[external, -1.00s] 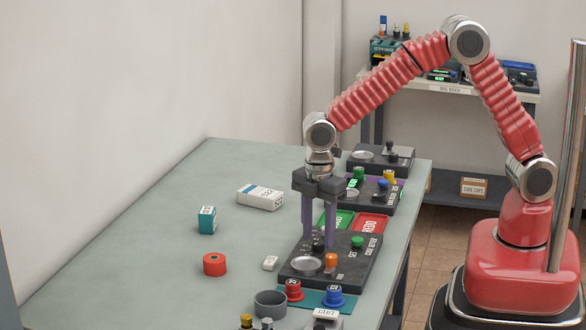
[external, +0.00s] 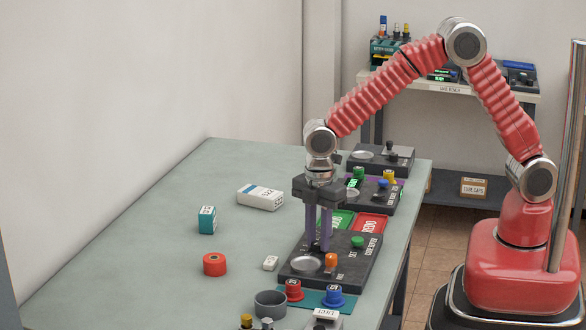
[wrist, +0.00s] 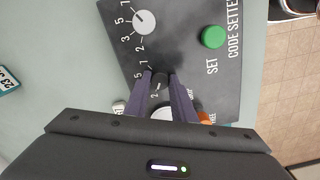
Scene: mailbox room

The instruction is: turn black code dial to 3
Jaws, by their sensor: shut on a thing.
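The black code dial (wrist: 160,79) shows in the wrist view between my fingertips, on the dark code setter panel (wrist: 190,65). Numbers are printed around it, partly covered by my fingers; I cannot tell which one it points to. My gripper (external: 319,247) points straight down and is shut on the dial, which is mostly hidden in the external view. The fingers of my gripper (wrist: 160,84) sit on either side of the dial in the wrist view. A light dial (wrist: 146,21) with its own numbers lies farther along the panel.
A green button (external: 357,242) marked SET, an orange knob (external: 331,260) and a round silver dish (external: 305,264) sit close by on the panel. Red and blue knobs (external: 333,295) stand in front. Green and red trays (external: 370,222) lie behind.

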